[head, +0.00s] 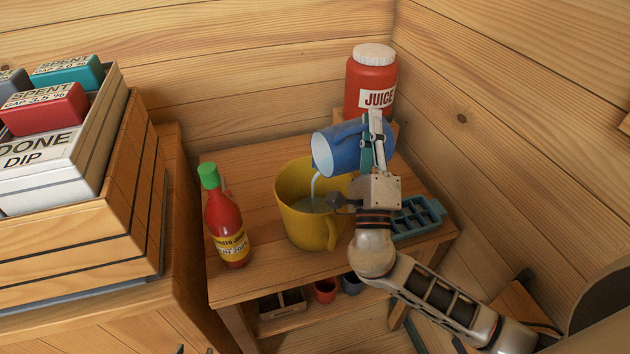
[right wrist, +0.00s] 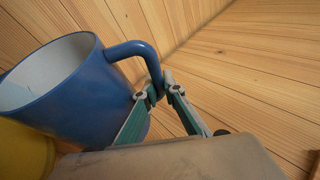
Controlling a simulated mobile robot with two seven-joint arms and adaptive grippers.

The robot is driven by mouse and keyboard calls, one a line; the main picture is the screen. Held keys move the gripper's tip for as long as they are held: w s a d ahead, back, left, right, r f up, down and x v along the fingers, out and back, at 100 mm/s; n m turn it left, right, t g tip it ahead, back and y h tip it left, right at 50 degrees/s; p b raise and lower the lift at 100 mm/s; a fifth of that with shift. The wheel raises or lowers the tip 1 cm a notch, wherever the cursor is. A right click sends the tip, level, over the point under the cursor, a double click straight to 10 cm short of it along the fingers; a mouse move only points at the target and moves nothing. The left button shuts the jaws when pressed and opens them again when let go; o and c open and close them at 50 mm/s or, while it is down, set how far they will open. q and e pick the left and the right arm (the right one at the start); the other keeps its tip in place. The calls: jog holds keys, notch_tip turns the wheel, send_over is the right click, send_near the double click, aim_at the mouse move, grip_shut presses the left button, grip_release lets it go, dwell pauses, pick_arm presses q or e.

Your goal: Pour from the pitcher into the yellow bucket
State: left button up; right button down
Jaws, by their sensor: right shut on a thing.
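The blue pitcher (head: 343,150) is tilted to the left above the yellow bucket (head: 307,226). A thin pale stream runs from the pitcher's rim down into the bucket, where some pale liquid shows. My right gripper (head: 373,135) is shut on the pitcher's handle. In the right wrist view the pitcher (right wrist: 75,95) is held by its handle (right wrist: 150,60) between the fingers of my right gripper (right wrist: 160,88). The bucket (right wrist: 28,150) shows there at the lower left, partly hidden by the pitcher.
A red bottle with a green cap (head: 227,220) stands on the table (head: 245,283), left of the bucket. A red juice jar (head: 365,85) stands behind the pitcher. A blue-green tray (head: 418,218) lies at the right. A wooden crate (head: 80,230) with boxes is at the left.

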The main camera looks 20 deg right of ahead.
jog(key=shift+a, duration=0.15)
jog(key=shift+s+a+r+n+t+y+p, duration=0.1)
jog(key=shift+a+r+n+t+y+p, duration=0.25)
jog(key=shift+n, duration=0.3)
jog(key=shift+s+a+r+n+t+y+p, duration=0.1)
jog(key=shift+a+n+t+y+p, duration=0.2)
jog(key=shift+a+n+y, duration=0.25)
jog(key=shift+s+a+r+n+t+y+p, duration=0.1)
jog(key=shift+a+r+n+t+y+p, duration=0.25)
jog(key=shift+n, duration=0.35)
dwell(0.7)
jog(key=shift+f, duration=0.15)
